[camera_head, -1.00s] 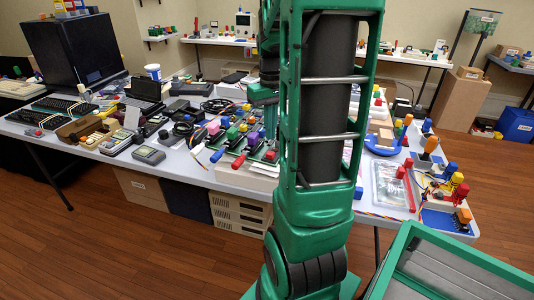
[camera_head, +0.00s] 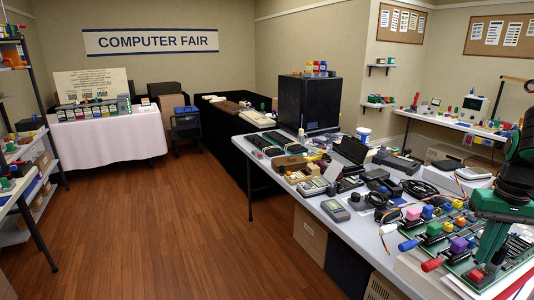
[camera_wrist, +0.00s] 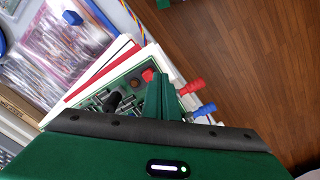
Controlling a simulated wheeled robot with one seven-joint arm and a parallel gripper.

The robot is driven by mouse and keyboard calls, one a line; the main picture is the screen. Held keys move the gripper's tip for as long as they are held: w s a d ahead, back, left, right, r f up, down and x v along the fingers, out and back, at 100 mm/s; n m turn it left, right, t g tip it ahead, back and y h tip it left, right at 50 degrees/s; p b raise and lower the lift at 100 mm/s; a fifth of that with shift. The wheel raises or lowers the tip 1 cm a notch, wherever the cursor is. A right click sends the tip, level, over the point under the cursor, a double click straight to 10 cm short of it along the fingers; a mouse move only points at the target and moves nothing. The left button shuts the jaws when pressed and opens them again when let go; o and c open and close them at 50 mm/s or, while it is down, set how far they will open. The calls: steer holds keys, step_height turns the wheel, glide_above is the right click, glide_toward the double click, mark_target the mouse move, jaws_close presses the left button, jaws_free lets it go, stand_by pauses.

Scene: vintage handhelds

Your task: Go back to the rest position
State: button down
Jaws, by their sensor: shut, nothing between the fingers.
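My gripper (camera_wrist: 163,96) shows in the wrist view as green fingers pressed together with nothing between them. Its fingertips are over or beside a green board (camera_wrist: 128,82) with black and metal parts; I cannot tell whether they touch it. A red-handled piece (camera_wrist: 191,87) and a blue-handled piece (camera_wrist: 205,109) stick out to the right of the fingers. In the head view my green arm is at the right edge, above the table (camera_head: 345,232). It partly hides the boards there.
Several boards with coloured knobs (camera_head: 434,229), handhelds (camera_head: 335,209) and cables crowd the table. A black cabinet (camera_head: 308,104) stands at its far end. Open wooden floor (camera_head: 190,235) lies left of it. A shelf rack (camera_head: 42,190) is at the far left.

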steer(key=s+a+f+m, duration=0.1)
steer(key=s+a, duration=1.1)
steer(key=a, duration=0.1)
steer(key=shift+s+a+m, duration=0.15)
steer(key=shift+a+m, duration=0.15)
steer(key=shift+a, duration=0.05)
steer(key=shift+f, duration=0.1)
steer(key=shift+w+f, duration=0.25)
steer(key=shift+w, duration=0.35)
steer(key=shift+d, duration=0.1)
